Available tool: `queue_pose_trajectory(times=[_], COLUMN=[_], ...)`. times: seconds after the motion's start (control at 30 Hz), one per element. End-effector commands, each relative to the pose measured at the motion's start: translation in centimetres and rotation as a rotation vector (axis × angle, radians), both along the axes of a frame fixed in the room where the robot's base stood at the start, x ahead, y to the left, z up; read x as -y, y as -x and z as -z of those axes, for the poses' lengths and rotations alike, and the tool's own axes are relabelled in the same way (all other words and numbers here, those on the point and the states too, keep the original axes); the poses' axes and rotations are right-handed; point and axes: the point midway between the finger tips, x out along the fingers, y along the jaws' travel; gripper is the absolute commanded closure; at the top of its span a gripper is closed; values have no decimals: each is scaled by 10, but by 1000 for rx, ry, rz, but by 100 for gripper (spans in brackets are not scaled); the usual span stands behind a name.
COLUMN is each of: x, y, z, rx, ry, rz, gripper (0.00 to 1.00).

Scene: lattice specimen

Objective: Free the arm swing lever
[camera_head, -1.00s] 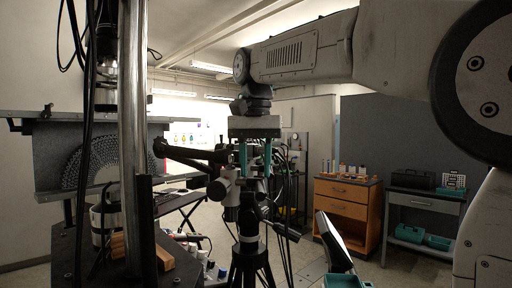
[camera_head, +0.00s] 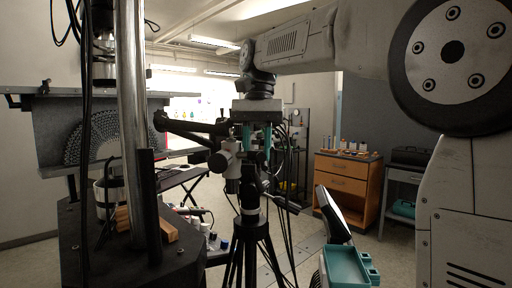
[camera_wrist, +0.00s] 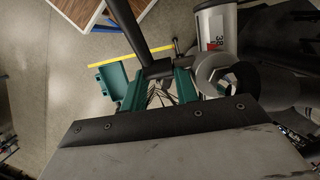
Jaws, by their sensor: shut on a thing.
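My gripper (camera_head: 257,152) has two teal fingers pointing down from a grey block near the middle of the head view. In the wrist view my gripper (camera_wrist: 160,80) has its fingers on either side of the end of a black bar (camera_wrist: 137,35), which looks like the arm swing lever. It is shut on that end. The bar runs up and left from the fingers. In the head view the fingers overlap a dark arm and clamp assembly (camera_head: 228,158) on a black tripod (camera_head: 250,230). The gripped end is hard to make out there.
A metal column and a perforated lattice plate (camera_head: 50,135) stand at the left. A wooden drawer cabinet (camera_head: 342,186) stands behind. Cables hang beside the gripper.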

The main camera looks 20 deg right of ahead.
Motion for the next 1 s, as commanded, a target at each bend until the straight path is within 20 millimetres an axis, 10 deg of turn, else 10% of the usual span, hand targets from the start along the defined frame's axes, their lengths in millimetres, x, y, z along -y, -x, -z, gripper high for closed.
queue_pose_trajectory(times=[0.27, 0.3, 0.37, 1.0], x=[1, 1, 1, -2], y=[-1, -1, -1, -2], z=[1, 1, 1, -1], rx=[-49, -49, -49, -43], ry=[-32, -32, -32, -34], rz=[0, 0, 0, -4], gripper=[92, 62, 45, 45])
